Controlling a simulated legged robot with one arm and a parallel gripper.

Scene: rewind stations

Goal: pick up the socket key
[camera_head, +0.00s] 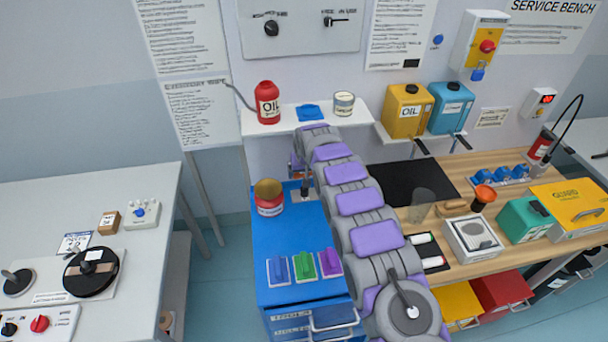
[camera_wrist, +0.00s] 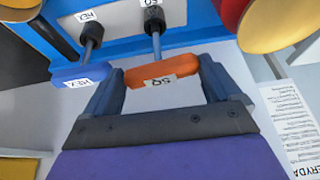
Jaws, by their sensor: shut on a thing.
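My gripper (camera_wrist: 160,72) is shut on the orange handle, a finger at each end. The shaft's end is hidden at the holder, so I cannot tell whether it is seated. In the head view my arm hides most of the gripper above the blue cabinet.
A red jar with a gold lid (camera_head: 269,198) stands on the blue cabinet (camera_head: 275,240), close to my gripper. Blue, green and purple pieces lie at its front. A shelf (camera_head: 290,118) with a red oil bottle (camera_head: 267,103) is behind. A wooden bench (camera_head: 455,258) is at right.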

